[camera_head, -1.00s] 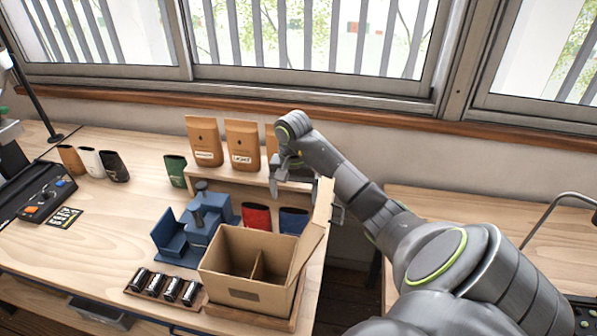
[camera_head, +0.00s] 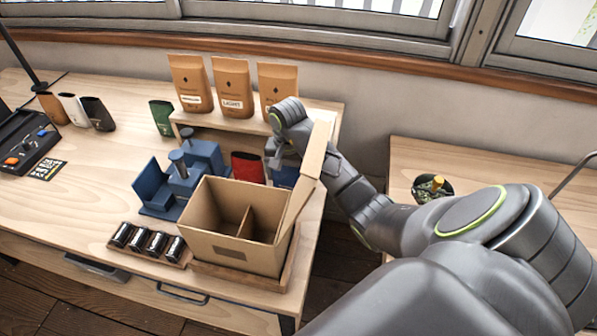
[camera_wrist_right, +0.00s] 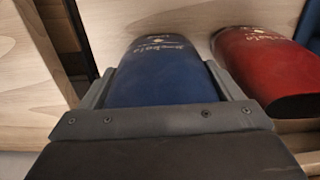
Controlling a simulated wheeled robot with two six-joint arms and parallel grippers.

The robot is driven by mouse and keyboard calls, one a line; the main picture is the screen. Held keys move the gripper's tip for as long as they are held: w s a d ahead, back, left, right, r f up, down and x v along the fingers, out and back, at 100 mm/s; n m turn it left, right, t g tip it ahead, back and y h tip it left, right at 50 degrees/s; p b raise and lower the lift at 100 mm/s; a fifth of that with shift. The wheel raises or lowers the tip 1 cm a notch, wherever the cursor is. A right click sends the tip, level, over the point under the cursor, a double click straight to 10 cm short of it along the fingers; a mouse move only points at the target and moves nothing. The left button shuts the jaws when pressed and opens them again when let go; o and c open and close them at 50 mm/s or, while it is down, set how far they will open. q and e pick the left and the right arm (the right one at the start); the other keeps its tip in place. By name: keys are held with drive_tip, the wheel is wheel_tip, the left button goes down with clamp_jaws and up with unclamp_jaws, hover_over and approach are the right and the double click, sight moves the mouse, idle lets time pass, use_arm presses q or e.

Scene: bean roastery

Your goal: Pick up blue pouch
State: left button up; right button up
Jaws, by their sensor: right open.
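The blue pouch (camera_head: 286,178) stands on the table in front of the low wooden shelf, just behind the open cardboard box, and is partly hidden by my right gripper (camera_head: 277,157). In the right wrist view the blue pouch (camera_wrist_right: 160,70) lies between the two open fingers of my right gripper (camera_wrist_right: 160,88), one on each side. I cannot tell whether the fingers touch it. My left gripper is not in view.
A red pouch (camera_head: 248,168) stands close to the left of the blue one; it also shows in the right wrist view (camera_wrist_right: 265,72). The cardboard box (camera_head: 228,248) with a raised flap stands in front. Brown bags (camera_head: 232,92) stand on the shelf above.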

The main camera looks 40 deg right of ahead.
drive_tip(key=shift+w+d+f, duration=0.1)
drive_tip(key=shift+f, duration=0.2)
drive_tip(key=shift+s+a+r, duration=0.2)
drive_tip(key=shift+a, duration=0.1)
drive_tip(key=shift+c, duration=0.7)
drive_tip(key=c, duration=0.5)
drive_tip(key=shift+o, duration=0.2)
